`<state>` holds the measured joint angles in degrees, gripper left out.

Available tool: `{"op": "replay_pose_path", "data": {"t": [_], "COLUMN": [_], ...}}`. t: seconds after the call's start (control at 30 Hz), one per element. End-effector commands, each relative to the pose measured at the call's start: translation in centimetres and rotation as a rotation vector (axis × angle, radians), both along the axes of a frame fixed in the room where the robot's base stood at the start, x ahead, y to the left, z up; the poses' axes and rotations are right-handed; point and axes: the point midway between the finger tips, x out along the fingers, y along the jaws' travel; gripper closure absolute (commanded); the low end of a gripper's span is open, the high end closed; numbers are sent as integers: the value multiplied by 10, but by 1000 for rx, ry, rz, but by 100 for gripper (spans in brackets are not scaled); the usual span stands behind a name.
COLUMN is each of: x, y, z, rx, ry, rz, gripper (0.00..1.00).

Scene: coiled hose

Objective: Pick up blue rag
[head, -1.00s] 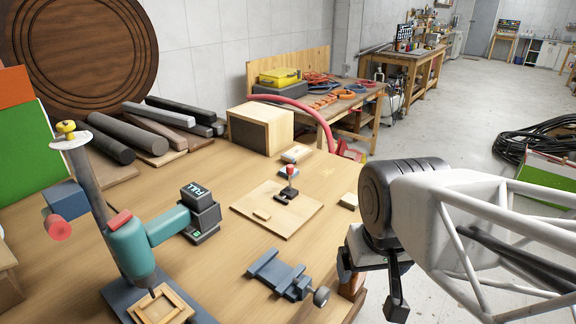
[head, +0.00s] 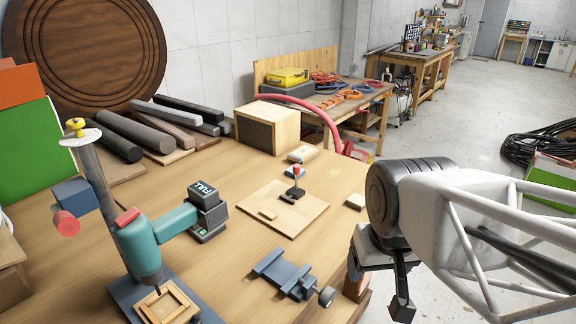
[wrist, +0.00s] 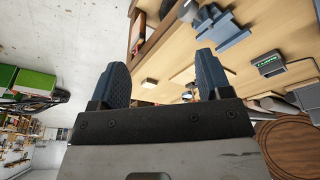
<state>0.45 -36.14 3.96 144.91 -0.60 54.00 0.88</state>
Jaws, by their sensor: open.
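I cannot make out a blue rag for certain in either view. My gripper (wrist: 163,75) is open and empty, with its two dark blue-grey fingers spread apart in the wrist view. In the head view my gripper (head: 380,285) hangs at the right, just off the right edge of the wooden workbench (head: 235,265). Part of it is hidden behind my own arm.
A teal drill press (head: 150,250), a blue-grey vise (head: 285,275) and a wooden board (head: 300,212) stand on the bench. A wooden box (head: 268,130) is at the back. A second table (head: 368,100) lies beyond. Open floor is at the right, with coiled black hose (head: 535,148).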

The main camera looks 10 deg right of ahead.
Motion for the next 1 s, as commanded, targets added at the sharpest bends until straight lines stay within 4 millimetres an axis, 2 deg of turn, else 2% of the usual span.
{"op": "replay_pose_path", "data": {"t": [0.17,0.37,0.63,1.0], "x": [13,48,115,211], "y": [0,1,4,9], "z": [6,19,38,50], "rx": [-4,-11,-26,-43], "ry": [5,21,44,77], "rz": [16,59,139,252], "gripper": [29,29,29,29]}}
